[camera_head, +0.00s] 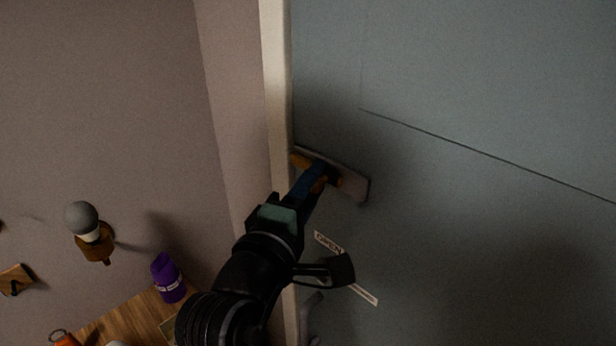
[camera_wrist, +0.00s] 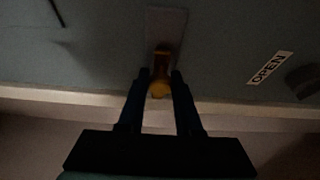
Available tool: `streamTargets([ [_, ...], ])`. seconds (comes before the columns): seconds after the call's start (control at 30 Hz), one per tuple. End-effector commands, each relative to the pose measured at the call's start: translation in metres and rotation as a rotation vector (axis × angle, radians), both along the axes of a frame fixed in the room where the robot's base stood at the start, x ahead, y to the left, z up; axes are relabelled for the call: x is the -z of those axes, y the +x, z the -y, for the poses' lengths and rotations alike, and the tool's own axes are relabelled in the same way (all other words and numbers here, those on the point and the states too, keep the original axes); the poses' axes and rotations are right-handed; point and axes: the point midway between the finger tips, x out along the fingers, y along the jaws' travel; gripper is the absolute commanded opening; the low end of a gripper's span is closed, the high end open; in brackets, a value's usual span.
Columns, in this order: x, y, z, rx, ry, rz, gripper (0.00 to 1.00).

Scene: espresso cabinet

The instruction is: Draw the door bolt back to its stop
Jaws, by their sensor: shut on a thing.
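The door (camera_head: 480,240) is grey-blue. Its bolt (camera_head: 301,160) is orange-yellow and sits by the door's left edge, next to the pale frame (camera_head: 277,110). A grey plate (camera_head: 352,187) backs the bolt; the plate also shows in the wrist view (camera_wrist: 166,24). My gripper (camera_head: 317,176) is shut on the bolt, with a blue finger across it in the head view. In the wrist view the yellow bolt (camera_wrist: 161,66) lies between the two fingertips of my gripper (camera_wrist: 161,80). The fingers hide part of the bolt, and I cannot tell how far it reaches into the frame.
An OPEN label (camera_head: 328,243) is on the door below the bolt, and a grey handle (camera_head: 311,318) is lower, partly behind my arm.

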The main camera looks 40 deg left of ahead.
Motion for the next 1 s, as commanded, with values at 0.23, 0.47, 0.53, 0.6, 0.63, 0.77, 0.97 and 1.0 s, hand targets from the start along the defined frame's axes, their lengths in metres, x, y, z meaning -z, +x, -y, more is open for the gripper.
streamTargets([
  [0.23, 0.001, 0.002, 0.003, 0.009, -0.003, -0.002, 0.63],
  [0.47, 0.001, 0.001, 0.002, 0.006, -0.003, -0.001, 0.63],
  [0.53, 0.001, 0.0, 0.002, 0.006, -0.002, 0.0, 0.63],
  [0.6, 0.002, -0.003, 0.003, 0.005, -0.002, 0.0, 0.63],
  [0.63, 0.002, -0.006, 0.003, 0.004, -0.002, 0.001, 0.63],
  [0.77, 0.004, -0.023, 0.009, 0.005, -0.002, 0.001, 0.63],
  [0.97, 0.005, -0.065, 0.022, 0.003, -0.001, 0.0, 0.63],
  [1.0, 0.005, -0.073, 0.026, 0.004, -0.001, 0.0, 0.63],
])
